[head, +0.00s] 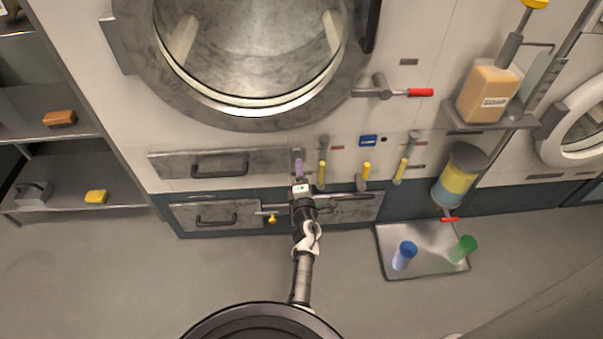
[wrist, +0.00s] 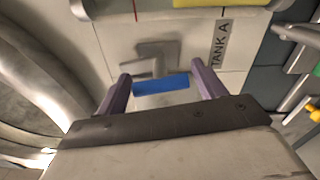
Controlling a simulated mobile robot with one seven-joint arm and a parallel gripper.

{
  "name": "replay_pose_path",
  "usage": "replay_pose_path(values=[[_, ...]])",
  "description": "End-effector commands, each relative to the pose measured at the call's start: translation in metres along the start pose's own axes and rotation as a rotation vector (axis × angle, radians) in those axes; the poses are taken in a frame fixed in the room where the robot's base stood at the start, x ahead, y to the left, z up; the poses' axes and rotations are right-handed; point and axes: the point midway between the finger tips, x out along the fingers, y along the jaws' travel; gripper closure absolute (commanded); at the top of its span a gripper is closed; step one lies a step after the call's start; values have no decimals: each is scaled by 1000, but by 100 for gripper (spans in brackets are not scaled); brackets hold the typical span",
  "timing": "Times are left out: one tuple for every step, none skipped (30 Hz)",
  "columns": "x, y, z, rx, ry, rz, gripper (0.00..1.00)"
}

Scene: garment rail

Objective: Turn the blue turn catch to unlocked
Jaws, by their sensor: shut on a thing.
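The blue turn catch (wrist: 161,86) shows in the wrist view as a short blue bar in front of a grey angled bracket on the pale panel. It lies almost level across that picture, slightly tilted. My gripper (wrist: 162,83) has its two purple fingers at either end of the bar and is shut on it, though the contact points are not clearly visible. In the head view my gripper (head: 299,166) reaches up to the panel above the lower drawers, and its fingers and wrist hide the catch there.
A "TANK A" label (wrist: 222,44) sits right of the catch. Sight tubes with yellow parts (head: 322,172) stand close right of my gripper. A drawer handle (head: 220,170) lies left. A red-gripped lever (head: 418,92) is above right. A tray (head: 392,268) with cups is on the floor.

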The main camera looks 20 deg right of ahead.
Motion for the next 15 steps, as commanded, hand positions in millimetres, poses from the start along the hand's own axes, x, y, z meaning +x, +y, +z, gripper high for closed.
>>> replay_pose_path(values=[[1,3,0,29,0,2,53],[1,3,0,47,0,2,53],[1,3,0,68,0,2,53],[1,2,0,83,0,2,53],[1,2,0,96,0,2,53],[1,2,0,112,-1,2,53],[1,2,0,123,-1,2,53],[1,2,0,133,-1,3,53],[1,2,1,145,-1,3,53],[1,2,1,152,-1,3,53],[1,2,1,158,-1,3,53],[1,2,1,165,-1,3,53],[1,2,1,170,-1,3,53],[1,2,1,173,-1,3,53],[1,2,1,177,-1,3,53]])
